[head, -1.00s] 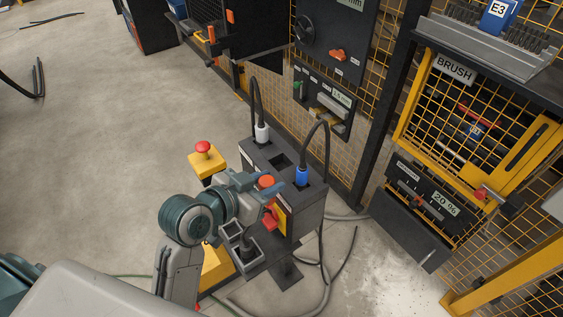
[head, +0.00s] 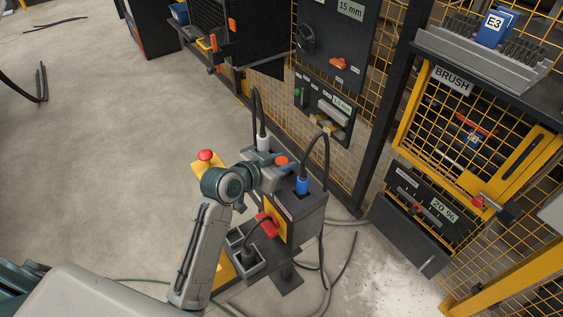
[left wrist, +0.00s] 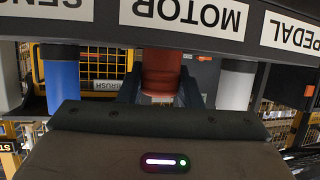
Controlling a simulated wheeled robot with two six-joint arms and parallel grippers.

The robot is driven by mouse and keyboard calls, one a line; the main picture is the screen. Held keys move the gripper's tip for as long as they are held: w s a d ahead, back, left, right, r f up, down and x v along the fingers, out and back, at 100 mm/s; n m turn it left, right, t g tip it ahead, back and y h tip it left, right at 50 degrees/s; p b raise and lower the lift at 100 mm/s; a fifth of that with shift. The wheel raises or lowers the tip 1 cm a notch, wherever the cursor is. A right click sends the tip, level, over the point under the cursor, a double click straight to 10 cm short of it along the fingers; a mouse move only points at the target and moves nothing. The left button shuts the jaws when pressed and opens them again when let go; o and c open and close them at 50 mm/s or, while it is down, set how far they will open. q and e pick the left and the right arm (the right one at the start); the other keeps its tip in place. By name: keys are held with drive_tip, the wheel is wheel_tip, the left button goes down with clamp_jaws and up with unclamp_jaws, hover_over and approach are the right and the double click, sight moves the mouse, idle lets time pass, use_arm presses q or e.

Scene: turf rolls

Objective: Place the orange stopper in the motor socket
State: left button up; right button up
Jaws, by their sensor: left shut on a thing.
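The orange stopper (head: 282,160) is between the fingers of my left gripper (head: 279,172), which is shut on it. In the left wrist view the stopper (left wrist: 161,73) is in line with the MOTOR label (left wrist: 187,14), between a blue plug (left wrist: 62,82) and a white plug (left wrist: 236,84). In the head view my gripper is at the top of the dark socket box (head: 310,215), between the white plug (head: 262,141) and the blue plug (head: 302,185). The gripper hides the motor socket. I cannot tell whether the stopper is above it or partly in. My right gripper is not in view.
Black cables (head: 325,150) arch up from both plugs. A red switch (head: 265,223) is on the box's front, above a small grey tray (head: 236,240) with a dark plug. A red button on a yellow post (head: 205,156) stands left. Mesh fencing rises behind.

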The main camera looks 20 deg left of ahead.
use_arm(q)
drive_tip(key=shift+f, duration=0.2)
drive_tip(key=shift+f, duration=0.2)
drive_tip(key=o, duration=1)
drive_tip(key=shift+c, duration=0.2)
drive_tip(key=shift+r, duration=0.1)
drive_tip(key=shift+s+r, duration=0.1)
drive_tip(key=shift+r, duration=0.05)
drive_tip(key=b+v, duration=0.1)
drive_tip(key=v, duration=1)
drive_tip(key=shift+s+a, duration=0.25)
drive_tip(key=shift+s, duration=0.05)
drive_tip(key=shift+r, duration=0.1)
